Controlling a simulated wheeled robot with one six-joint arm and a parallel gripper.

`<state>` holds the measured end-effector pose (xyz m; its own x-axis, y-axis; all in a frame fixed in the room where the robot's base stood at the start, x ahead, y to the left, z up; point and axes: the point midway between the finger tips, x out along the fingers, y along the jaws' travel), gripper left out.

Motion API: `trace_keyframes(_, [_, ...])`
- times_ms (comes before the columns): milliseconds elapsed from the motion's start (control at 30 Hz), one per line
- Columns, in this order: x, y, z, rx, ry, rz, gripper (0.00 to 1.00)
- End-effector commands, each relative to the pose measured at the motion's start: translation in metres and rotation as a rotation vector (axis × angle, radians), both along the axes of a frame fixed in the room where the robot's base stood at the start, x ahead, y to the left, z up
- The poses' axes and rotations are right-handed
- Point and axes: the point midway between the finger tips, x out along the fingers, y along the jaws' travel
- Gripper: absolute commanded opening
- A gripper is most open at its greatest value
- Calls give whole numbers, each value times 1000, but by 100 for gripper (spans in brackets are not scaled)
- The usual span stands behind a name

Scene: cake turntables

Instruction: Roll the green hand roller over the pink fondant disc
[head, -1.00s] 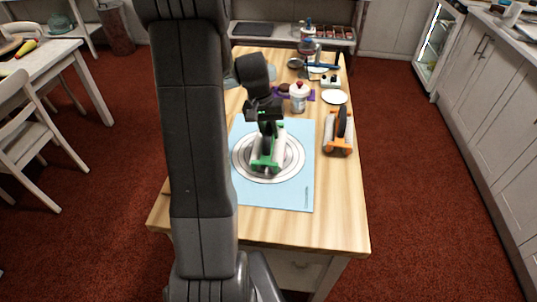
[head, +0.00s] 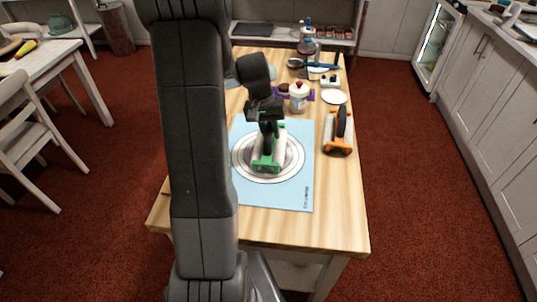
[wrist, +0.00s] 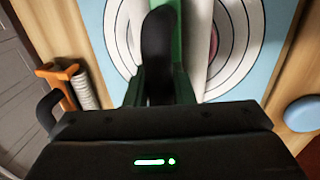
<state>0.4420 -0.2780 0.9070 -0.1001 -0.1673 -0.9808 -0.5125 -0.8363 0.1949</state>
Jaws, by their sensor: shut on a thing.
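My gripper (head: 267,118) is shut on the green hand roller (head: 257,163) by its black handle. The roller has a green frame and a white cylinder, and sits low over the white ringed turntable (head: 240,167) on a light blue mat (head: 292,196). In the wrist view the black handle (wrist: 158,50) stands between the fingers, with the white roller cylinder (wrist: 197,40) beyond it. A small pink edge of the fondant disc (wrist: 213,45) shows beside the cylinder; the rest is hidden under the roller. I cannot tell whether roller and disc touch.
An orange roller (head: 338,145) with a dark handle stands right of the mat. A white jar with a red knob (head: 299,98), a white plate (head: 334,97) and several tools stand further back. The front of the wooden table (head: 270,228) is clear.

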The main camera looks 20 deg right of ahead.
Motion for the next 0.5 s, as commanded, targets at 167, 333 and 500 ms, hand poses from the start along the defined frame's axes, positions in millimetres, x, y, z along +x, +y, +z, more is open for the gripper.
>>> trace_keyframes(167, [1,5,-5,7,5,-1,0])
trace_keyframes(333, [1,6,-5,7,5,-1,0])
trace_keyframes(500, [6,14,-6,7,5,0,0])
